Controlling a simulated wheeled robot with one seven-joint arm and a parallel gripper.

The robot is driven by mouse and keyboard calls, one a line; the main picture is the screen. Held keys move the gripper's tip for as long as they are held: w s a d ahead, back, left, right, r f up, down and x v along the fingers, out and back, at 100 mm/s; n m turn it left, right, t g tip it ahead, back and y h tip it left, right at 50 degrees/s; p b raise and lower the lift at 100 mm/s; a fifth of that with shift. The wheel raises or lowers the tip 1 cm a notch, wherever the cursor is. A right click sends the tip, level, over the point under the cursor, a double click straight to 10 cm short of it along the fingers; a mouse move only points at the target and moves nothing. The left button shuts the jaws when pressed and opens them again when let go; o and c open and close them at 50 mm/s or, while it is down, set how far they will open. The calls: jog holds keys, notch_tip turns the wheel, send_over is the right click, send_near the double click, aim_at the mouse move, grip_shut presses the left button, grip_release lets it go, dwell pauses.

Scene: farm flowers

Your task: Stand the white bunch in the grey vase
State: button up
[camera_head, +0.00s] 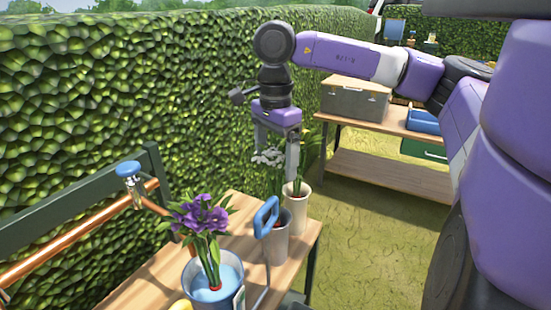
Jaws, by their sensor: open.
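The white bunch (268,157) has small white heads on green stems and stands roughly upright. Its stems run down toward the grey vase (274,246) on the wooden bench, and they seem to enter its mouth. The lower stem ends are hidden by the vase and a blue loop handle. My gripper (278,167) points down above the grey vase, with its fingers apart. The white bunch shows between and beside the fingers; I cannot tell whether either finger touches it.
A cream vase (298,206) with green leaves stands close behind the grey vase. The blue loop handle (266,217) is in front. A blue-and-white bucket (213,288) holds purple flowers (203,216). A tap (129,170) and copper pipe are at left. A second table (390,170) holds a toolbox (354,100).

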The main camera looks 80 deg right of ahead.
notch_tip(320, 180, up, 8)
jog(key=shift+f+p, duration=0.1)
jog(key=shift+p, duration=0.4)
dwell(0.9)
